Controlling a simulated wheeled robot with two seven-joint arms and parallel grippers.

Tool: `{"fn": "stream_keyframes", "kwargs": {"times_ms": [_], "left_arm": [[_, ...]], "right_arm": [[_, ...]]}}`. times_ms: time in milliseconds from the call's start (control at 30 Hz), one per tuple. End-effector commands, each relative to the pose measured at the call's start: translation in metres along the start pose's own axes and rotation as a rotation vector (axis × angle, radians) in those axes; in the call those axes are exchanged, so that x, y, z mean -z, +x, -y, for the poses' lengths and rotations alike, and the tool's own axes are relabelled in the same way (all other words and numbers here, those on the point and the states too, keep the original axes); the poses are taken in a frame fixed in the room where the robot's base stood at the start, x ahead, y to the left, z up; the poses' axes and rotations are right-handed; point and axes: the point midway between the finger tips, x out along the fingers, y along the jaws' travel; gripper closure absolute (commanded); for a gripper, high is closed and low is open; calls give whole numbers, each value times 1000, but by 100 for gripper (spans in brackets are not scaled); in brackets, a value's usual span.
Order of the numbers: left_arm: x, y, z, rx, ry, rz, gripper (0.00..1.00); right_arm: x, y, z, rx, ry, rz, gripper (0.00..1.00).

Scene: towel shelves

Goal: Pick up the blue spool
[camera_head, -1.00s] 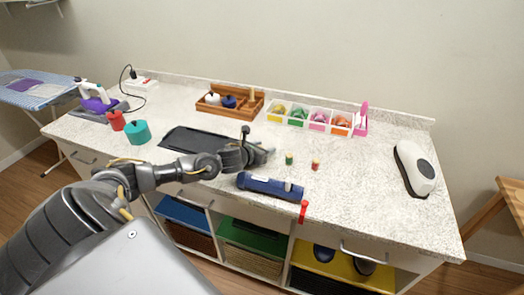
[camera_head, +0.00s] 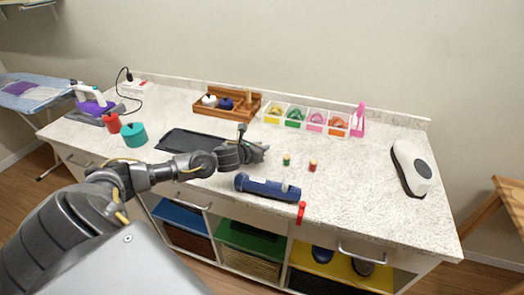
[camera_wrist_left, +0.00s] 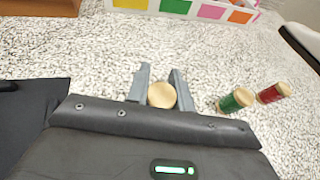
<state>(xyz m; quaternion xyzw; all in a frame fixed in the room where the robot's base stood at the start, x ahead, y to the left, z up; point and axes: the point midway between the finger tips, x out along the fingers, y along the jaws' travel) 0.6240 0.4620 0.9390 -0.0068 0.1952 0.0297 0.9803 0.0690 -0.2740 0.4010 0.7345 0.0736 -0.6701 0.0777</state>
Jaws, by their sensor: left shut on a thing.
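A spool (camera_wrist_left: 161,95) shows its round wooden end between the fingers of my left gripper (camera_wrist_left: 160,75) in the left wrist view. Its thread colour is hidden. My left gripper is shut on it, low over the counter. In the head view my left gripper (camera_head: 262,152) is left of a green spool (camera_head: 286,159) and a red spool (camera_head: 312,165), and the held spool cannot be made out. In the left wrist view the green spool (camera_wrist_left: 235,100) and red spool (camera_wrist_left: 273,93) are to the right of the fingers, apart from them. My right gripper is not in view.
A blue cylinder (camera_head: 267,188) lies near the counter's front edge. A dark mat (camera_head: 190,142) is left of the gripper. A wooden tray (camera_head: 227,104) and a white divided box (camera_head: 310,122) stand behind. A white device (camera_head: 411,167) is at the right.

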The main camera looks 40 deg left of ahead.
Motion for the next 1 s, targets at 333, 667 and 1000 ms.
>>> {"fn": "stream_keyframes", "kwargs": {"times_ms": [333,667,1000], "left_arm": [[-51,-77,-8,-2,13,2,98],[-49,-146,-15,-1,9,-4,98],[-52,-170,-19,-2,4,-1,98]], "right_arm": [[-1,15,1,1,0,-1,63],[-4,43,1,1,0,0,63],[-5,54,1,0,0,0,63]]}}
